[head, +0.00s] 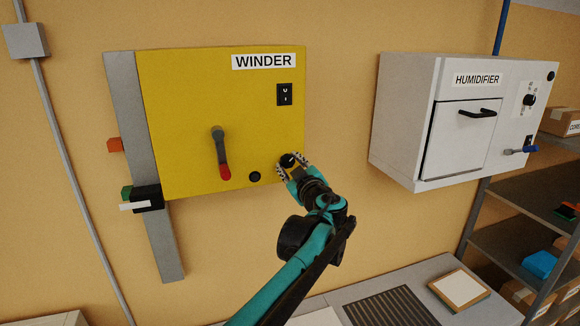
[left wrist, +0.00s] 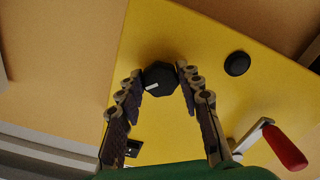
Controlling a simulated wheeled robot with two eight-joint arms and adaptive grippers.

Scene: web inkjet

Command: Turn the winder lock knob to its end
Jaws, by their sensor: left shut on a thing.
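The yellow winder box (head: 190,110) hangs on the wall at the left of the head view, with a WINDER label. The winder lock knob (head: 287,160) is a small black knob near its lower right corner. In the left wrist view the knob (left wrist: 159,78) is dark and faceted, with a white mark at its lower left. My left gripper (head: 292,164) is shut on the knob, its fingertips (left wrist: 160,75) on either side of it. The fingers partly hide the knob in the head view. My right gripper is not in view.
A lever with a red grip (head: 224,172) and a round black button (head: 255,176) are on the box left of the knob. A black switch (head: 284,94) is above. The white humidifier (head: 400,120) hangs to the right, over a grey table (head: 340,298).

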